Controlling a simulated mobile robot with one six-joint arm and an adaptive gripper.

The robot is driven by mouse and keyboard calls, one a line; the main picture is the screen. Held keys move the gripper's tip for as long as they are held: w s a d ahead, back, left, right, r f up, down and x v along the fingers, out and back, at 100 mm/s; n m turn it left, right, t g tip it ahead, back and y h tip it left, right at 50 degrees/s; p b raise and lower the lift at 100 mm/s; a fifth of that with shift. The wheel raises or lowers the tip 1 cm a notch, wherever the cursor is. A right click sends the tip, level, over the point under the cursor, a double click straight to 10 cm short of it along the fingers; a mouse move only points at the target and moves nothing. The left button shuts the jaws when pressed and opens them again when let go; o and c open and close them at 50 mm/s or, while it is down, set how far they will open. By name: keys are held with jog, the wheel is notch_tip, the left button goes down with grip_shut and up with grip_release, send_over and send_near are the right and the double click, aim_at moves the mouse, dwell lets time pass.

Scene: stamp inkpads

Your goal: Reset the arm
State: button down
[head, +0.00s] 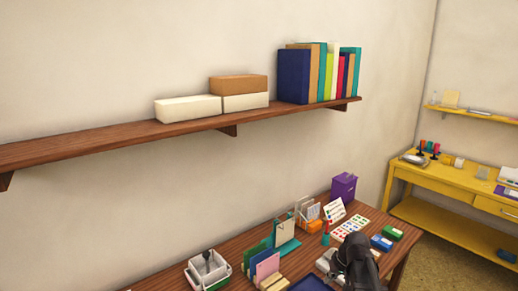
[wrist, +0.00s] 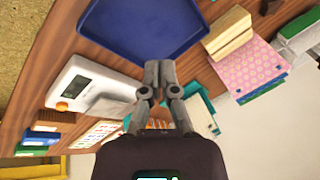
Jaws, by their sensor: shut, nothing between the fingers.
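My gripper shows in the wrist view (wrist: 158,90), with its two dark grey fingers together and nothing between them. It hangs over the wooden desk (wrist: 115,50), near the edge of a blue tray (wrist: 145,52). In the head view a dark part of my arm (head: 355,262) stands over the right part of the desk (head: 245,243). The fingertips cannot be made out there.
A white device with an orange knob (wrist: 82,84) lies beside the fingers. Pink and teal folders (head: 266,266), a white container (head: 207,270), a purple box (head: 343,187) and inkpads (head: 381,243) crowd the desk. A wooden shelf (head: 180,131) runs above. A yellow table (head: 450,184) stands right.

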jog(key=s+a+r+g+h+p, duration=0.2)
jog(key=s+a, duration=0.4)
jog(key=s, duration=0.6)
jog(key=shift+a+r+h+p, duration=0.2)
jog(key=shift+r+h+p, duration=0.15)
jog(key=shift+h+p, duration=0.3)
